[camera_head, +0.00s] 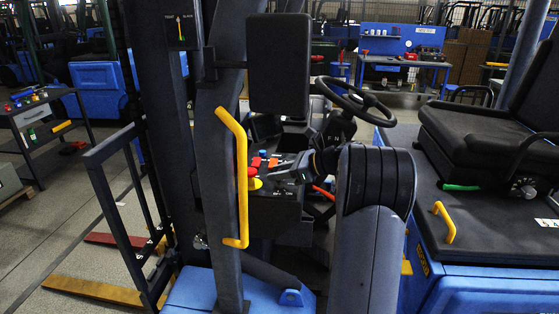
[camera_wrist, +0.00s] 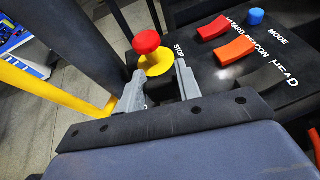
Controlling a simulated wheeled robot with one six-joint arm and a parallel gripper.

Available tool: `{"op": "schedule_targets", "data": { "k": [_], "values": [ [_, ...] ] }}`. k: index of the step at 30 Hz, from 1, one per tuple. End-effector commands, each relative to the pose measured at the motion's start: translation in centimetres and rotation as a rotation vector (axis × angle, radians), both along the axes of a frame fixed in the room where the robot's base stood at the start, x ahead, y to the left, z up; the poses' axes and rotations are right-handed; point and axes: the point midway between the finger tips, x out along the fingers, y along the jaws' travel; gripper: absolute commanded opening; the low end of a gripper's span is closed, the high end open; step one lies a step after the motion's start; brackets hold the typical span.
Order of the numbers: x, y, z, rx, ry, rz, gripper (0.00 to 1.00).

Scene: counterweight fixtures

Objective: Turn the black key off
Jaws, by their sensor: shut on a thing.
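My gripper (camera_wrist: 160,80) reaches over the dark control panel (camera_wrist: 195,62) in the wrist view. Its two grey fingers stand apart, shut on a dark thing (camera_wrist: 163,90) between them, which I take as the black key. Its outline blends into the panel, so its turn angle cannot be told. Just beyond the fingertips are the red stop button (camera_wrist: 146,41) and its yellow disc (camera_wrist: 157,63). In the head view the panel (camera_head: 272,206) shows left of my arm, which hides much of my gripper there; the key cannot be made out.
Red (camera_wrist: 213,28) and orange (camera_wrist: 235,50) switches and a blue knob (camera_wrist: 256,17) are right of my fingers. A yellow grab handle (camera_wrist: 52,91) runs along the left. In the head view, the steering wheel (camera_head: 355,100) is behind and a seat (camera_head: 475,135) is at right.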

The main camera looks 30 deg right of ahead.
Motion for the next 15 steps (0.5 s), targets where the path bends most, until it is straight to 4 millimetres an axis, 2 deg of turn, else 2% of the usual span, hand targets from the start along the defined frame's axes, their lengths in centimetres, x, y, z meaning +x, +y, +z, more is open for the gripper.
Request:
{"op": "schedule_targets", "data": {
  "k": [2,15],
  "values": [
    [0.06,-0.09,0.50,0.001,0.002,0.047,0.10],
    [0.03,-0.03,0.05,-0.001,0.001,0.178,0.10]
  ]
}}
